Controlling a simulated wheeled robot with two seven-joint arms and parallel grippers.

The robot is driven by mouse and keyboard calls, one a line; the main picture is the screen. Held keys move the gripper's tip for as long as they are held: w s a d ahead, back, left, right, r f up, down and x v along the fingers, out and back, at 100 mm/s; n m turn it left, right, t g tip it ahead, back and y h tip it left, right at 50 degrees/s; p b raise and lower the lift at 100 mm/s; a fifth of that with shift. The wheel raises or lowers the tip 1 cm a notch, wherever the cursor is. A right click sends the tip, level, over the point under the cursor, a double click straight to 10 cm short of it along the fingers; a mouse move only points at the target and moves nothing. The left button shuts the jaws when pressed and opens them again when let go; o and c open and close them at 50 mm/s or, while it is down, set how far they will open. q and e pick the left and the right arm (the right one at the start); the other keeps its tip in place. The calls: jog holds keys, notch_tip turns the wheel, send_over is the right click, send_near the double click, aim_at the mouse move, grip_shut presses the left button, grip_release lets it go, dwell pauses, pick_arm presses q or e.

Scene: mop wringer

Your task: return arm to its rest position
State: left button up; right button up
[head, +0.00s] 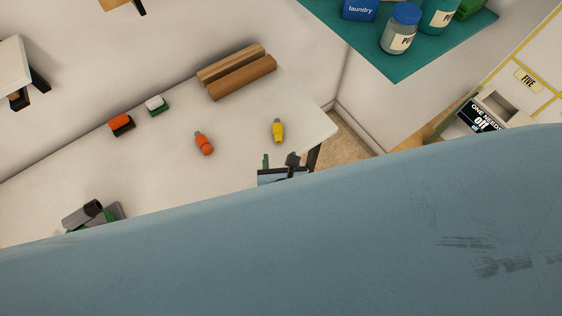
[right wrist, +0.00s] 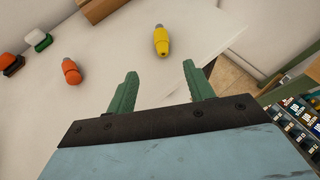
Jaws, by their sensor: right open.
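My right gripper (head: 279,161) shows just above the edge of my blue-grey arm, which fills the lower part of the head view. In the right wrist view its two green fingers (right wrist: 160,72) stand well apart with nothing between them. They are over the white tabletop (head: 170,172), close to its right end. A yellow-handled tool (head: 278,131) lies just beyond the fingertips, apart from them; it also shows in the right wrist view (right wrist: 161,40). My left gripper is not seen.
An orange-handled tool (head: 204,144), an orange-topped block (head: 121,124), a white-and-green block (head: 157,105) and brown rolls (head: 238,73) lie on the table. A grey device (head: 88,215) is partly hidden at lower left. Jars (head: 398,32) stand on a teal surface (head: 395,68) at upper right.

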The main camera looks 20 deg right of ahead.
jog(key=shift+v, duration=1.1)
